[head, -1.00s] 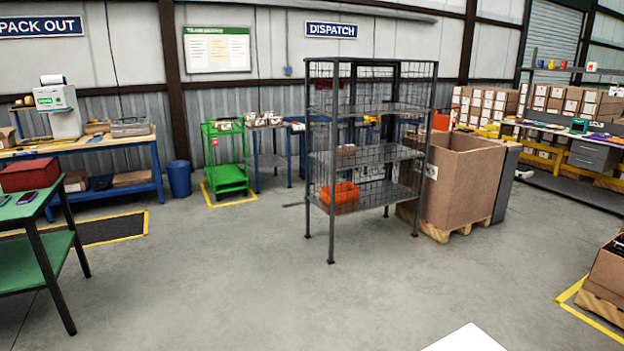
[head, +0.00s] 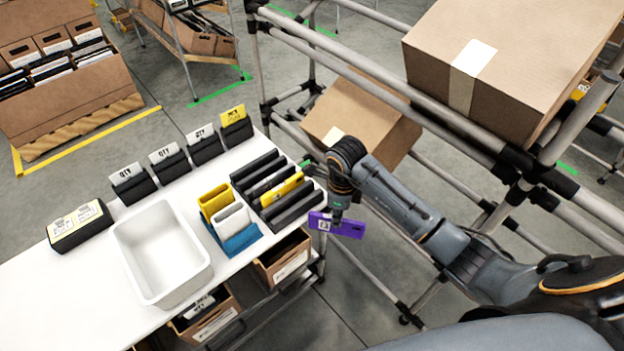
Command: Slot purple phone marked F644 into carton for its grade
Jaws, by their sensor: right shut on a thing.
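The purple phone (head: 350,227) has a small white label near its left end; the label's text is too small to read. My right gripper (head: 337,212) is shut on the phone. It holds it just off the right edge of the white table (head: 60,290), above the floor. Open cartons with white labels sit under the table, one (head: 285,258) near the phone and one (head: 208,316) further left. Tilted cartons (head: 72,55) with dark items stand at the upper left. Grade marks on the cartons cannot be read. My left gripper is out of view.
On the table are a white bin (head: 162,254), a black slotted rack (head: 280,190) with a yellow item, a small blue holder (head: 238,240) and several card stands. A pipe rack (head: 420,110) with large cardboard boxes stands close behind my right arm.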

